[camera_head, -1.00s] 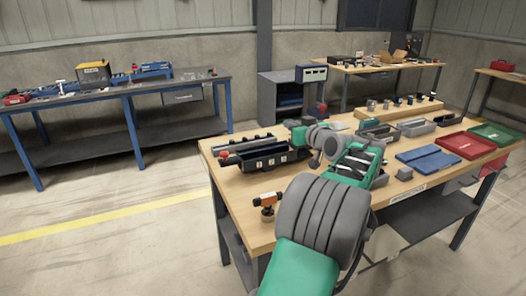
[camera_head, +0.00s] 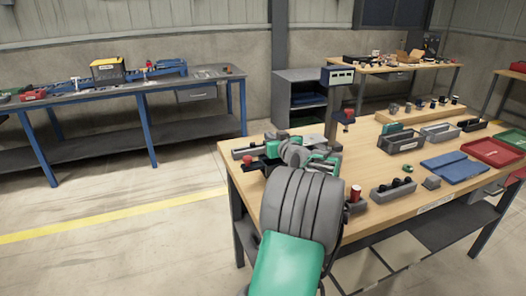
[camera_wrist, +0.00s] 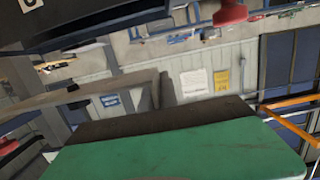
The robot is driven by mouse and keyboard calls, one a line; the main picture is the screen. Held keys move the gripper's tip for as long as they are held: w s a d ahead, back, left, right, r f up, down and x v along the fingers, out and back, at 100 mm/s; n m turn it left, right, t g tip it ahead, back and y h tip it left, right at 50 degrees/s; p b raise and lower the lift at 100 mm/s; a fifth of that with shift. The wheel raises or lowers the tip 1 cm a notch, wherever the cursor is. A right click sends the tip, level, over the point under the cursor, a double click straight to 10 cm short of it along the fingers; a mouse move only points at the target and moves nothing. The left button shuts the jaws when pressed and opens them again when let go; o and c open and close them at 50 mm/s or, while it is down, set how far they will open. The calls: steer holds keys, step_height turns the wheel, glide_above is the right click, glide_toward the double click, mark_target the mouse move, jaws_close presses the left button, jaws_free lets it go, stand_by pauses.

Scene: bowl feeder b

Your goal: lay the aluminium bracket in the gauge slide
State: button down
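My gripper (camera_head: 288,158) is at the left end of the wooden table, over a black bin that it partly covers. Its fingers are hidden by my arm in the head view, so I cannot see whether they hold anything. The wrist view shows a green panel with a dark edge across the bottom and no clear fingertips. I cannot make out the aluminium bracket in either view. A gauge-like stand with a display box (camera_head: 338,75) and a dark post rises behind my gripper. I cannot tell which part is its slide.
Grey and black bins (camera_head: 401,142) stand at the middle back of the table (camera_head: 375,212). A grey holder with black knobs (camera_head: 393,190) is near the front. A red-topped part (camera_head: 355,194) stands close to my arm.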

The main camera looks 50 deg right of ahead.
mark_target(263, 159)
steer(key=w+f, duration=0.1)
steer(key=f, duration=0.1)
steer(key=w+f, duration=0.1)
steer(key=f, duration=0.1)
steer(key=a+f, duration=0.1)
steer(key=f, duration=0.1)
steer(key=shift+w, duration=0.4)
steer(key=shift+f, duration=0.35)
steer(key=c, duration=1.6)
jaws_free()
steer(key=shift+c, duration=0.2)
steer(key=shift+r, duration=0.15)
steer(key=v, duration=0.7)
steer(key=shift+s+b, duration=0.25)
steer(key=shift+b, duration=0.2)
steer(key=shift+a, duration=0.1)
